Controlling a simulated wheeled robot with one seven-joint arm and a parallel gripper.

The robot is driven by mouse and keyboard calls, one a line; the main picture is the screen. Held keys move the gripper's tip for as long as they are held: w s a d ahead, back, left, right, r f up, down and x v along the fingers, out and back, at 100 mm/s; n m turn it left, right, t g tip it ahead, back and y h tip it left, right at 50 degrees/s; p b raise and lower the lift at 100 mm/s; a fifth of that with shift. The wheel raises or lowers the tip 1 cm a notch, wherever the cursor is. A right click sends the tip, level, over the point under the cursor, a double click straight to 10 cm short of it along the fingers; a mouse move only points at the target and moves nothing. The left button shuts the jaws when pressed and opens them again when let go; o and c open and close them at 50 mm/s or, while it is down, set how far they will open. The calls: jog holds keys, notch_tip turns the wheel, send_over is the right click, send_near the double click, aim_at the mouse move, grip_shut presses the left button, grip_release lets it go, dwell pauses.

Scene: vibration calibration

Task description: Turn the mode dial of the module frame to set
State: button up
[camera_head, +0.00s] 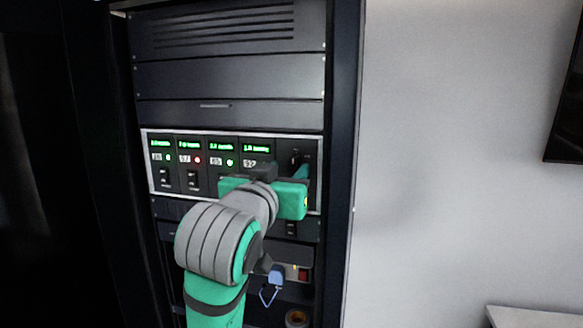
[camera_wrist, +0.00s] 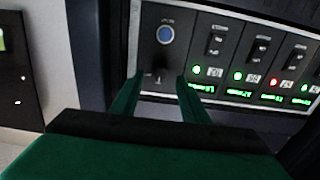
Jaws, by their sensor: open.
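The module frame (camera_head: 146,180) is a silver-edged panel across the rack. The mode dial seems to be the small dark knob (camera_wrist: 158,74) in the wrist view, on the end module with a round blue button (camera_wrist: 166,35). That view is turned over, so this module is at the frame's right end in the head view. My gripper (camera_wrist: 158,81) is open, its two green fingers reaching toward the panel on either side of the knob. I cannot tell whether they touch it. In the head view my gripper (camera_head: 304,172) covers part of this module. The dial's setting is too small to read.
Several modules with green displays (camera_head: 160,144) and rocker switches (camera_head: 165,178) sit beside the dial module. One shows a red light (camera_head: 197,160), others green. Below hangs a blue padlock-like item (camera_head: 276,275). A white wall (camera_head: 440,150) stands right of the rack.

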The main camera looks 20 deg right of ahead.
aim_at(293, 165)
jog(key=shift+x, duration=1.85)
jog(key=shift+c, duration=0.6)
grip_shut()
jog(key=m, duration=0.6)
jog(key=shift+a, duration=0.1)
jog(key=m, duration=0.6)
